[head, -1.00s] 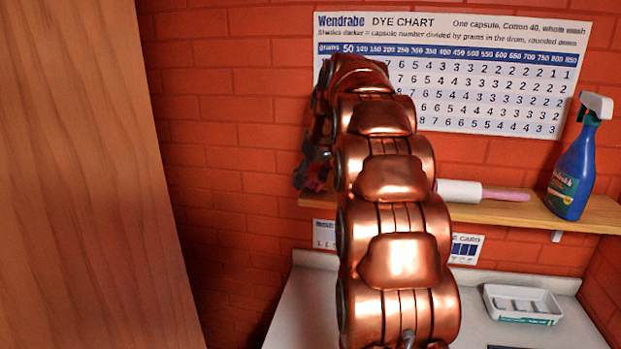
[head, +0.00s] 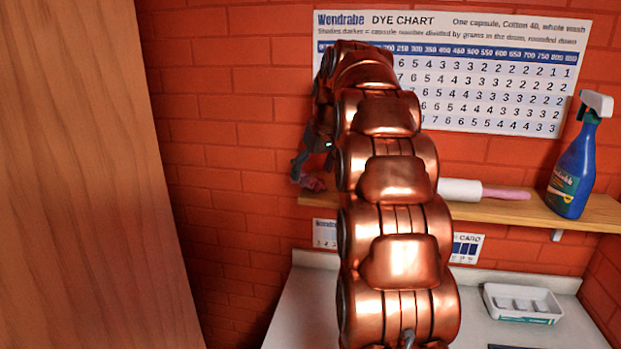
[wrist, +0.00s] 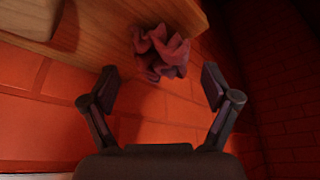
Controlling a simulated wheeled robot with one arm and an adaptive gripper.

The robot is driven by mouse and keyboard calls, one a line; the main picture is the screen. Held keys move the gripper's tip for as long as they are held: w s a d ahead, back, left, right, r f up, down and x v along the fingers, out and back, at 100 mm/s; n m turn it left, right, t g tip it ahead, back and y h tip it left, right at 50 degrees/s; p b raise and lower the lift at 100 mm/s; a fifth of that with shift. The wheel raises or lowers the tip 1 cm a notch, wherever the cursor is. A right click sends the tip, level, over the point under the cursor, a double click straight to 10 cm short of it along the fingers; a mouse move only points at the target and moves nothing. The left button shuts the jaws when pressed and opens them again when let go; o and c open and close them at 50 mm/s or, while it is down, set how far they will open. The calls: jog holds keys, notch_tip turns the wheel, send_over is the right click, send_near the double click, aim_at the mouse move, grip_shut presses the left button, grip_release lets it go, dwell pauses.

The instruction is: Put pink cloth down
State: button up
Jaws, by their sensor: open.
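The pink cloth (wrist: 160,50) is a crumpled bundle at the end of the wooden shelf (wrist: 105,22) in the wrist view. Part of it overlaps the shelf's edge and part shows past it against the brick. In the head view a bit of the cloth (head: 313,183) shows at the shelf's left end, below my gripper (head: 312,155). In the wrist view my gripper (wrist: 159,78) is open, its two fingers spread wide to either side of the cloth, and neither finger visibly touches it. My arm hides part of the shelf in the head view.
A white tray (head: 522,303) lies on the counter (head: 300,310) below. A dye chart (head: 500,75) hangs behind. A large wooden panel (head: 80,180) fills the left.

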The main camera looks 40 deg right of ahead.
jog(key=shift+b+v, duration=0.6)
jog(key=shift+v, duration=2.75)
jog(key=shift+p+v, duration=0.8)
jog(key=shift+v, duration=0.75)
jog(key=s+a+f+g, duration=0.1)
jog(key=s+a+f, duration=0.25)
jog(key=a, duration=0.35)
jog(key=s+a+f+g+y, duration=0.1)
jog(key=s+a+f, duration=0.2)
jog(key=a+f, duration=0.25)
jog(key=s+a+f+g, duration=0.1)
jog(key=s+a+f, duration=0.2)
jog(key=a, duration=0.4)
jog(key=s+a+f+g, duration=0.1)
jog(key=s+a+f, duration=0.3)
jog(key=s+f, duration=0.4)
jog(key=s+a+f+g, duration=0.2)
jog(key=s+a+f, duration=0.2)
jog(key=s+f, duration=0.5)
jog(key=s, duration=0.7)
jog(key=shift+a+f+n+h, duration=0.2)
jog(key=shift+a+n+h, duration=0.1)
jog(key=shift+h, duration=0.1)
